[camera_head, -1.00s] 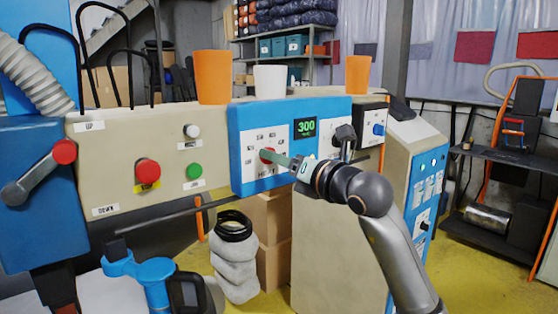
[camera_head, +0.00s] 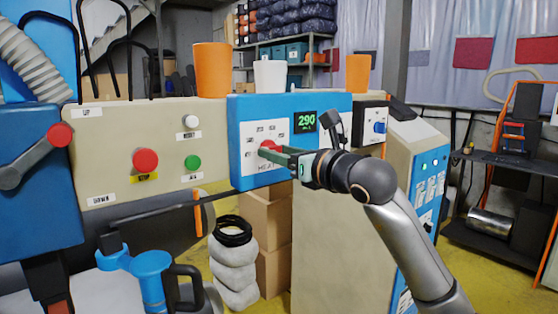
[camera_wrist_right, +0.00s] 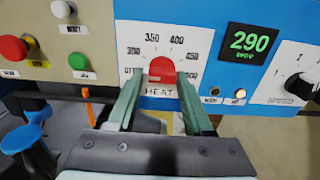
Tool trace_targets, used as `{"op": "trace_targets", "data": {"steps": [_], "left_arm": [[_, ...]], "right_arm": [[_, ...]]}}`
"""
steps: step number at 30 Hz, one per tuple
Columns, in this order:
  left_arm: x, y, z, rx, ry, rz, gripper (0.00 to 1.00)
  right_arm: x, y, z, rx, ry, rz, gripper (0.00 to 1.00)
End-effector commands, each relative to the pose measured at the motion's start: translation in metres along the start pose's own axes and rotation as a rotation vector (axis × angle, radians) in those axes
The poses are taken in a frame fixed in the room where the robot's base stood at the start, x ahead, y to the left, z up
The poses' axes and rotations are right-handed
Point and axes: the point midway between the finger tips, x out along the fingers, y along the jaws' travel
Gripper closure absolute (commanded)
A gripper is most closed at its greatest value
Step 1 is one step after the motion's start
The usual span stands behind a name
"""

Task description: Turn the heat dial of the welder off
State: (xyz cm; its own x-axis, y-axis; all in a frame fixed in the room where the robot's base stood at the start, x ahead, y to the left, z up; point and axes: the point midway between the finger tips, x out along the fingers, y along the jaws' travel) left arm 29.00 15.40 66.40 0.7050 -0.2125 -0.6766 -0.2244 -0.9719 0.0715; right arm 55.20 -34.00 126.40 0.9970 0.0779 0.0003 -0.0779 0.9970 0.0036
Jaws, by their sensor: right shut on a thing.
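The heat dial is a red knob (camera_head: 267,146) on a white scale plate of the blue welder panel (camera_head: 240,180). In the right wrist view the dial (camera_wrist_right: 162,69) sits above the word HEAT, with temperature marks around it and an OFF mark at lower left, partly hidden. My right gripper (camera_head: 274,150) comes in from the right and is shut on the dial; its green fingers lie on both sides of it in the wrist view (camera_wrist_right: 162,84). The green display (camera_head: 305,121) reads 290, also in the wrist view (camera_wrist_right: 248,42). My left gripper is not in view.
Left of the panel are a red button (camera_head: 145,160), a green button (camera_head: 193,162) and a white button (camera_head: 191,121). Orange and white cups (camera_head: 270,76) stand on top. A black knob (camera_wrist_right: 301,84) is right of the display. Cardboard boxes (camera_head: 265,220) stand below.

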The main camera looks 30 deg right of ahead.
Motion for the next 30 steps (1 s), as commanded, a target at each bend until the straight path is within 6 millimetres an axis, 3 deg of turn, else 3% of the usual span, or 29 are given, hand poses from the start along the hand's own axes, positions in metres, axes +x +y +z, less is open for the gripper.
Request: {"op": "trace_targets", "data": {"steps": [12,27,28,30], "left_arm": [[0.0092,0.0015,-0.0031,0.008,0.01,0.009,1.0],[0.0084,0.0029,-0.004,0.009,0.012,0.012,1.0],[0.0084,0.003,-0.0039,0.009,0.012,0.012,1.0],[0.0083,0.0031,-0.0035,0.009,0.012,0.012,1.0]], "right_arm": [[0.0002,0.0,-0.0016,-0.176,0.002,0.001,1.0],[0.0002,0.0001,-0.0013,-0.197,0.003,0.001,1.0],[0.0002,0.0001,-0.0013,-0.197,0.003,0.001,0.47],[0.0002,0.0001,-0.0012,-0.196,0.002,0.001,0.39]]}}
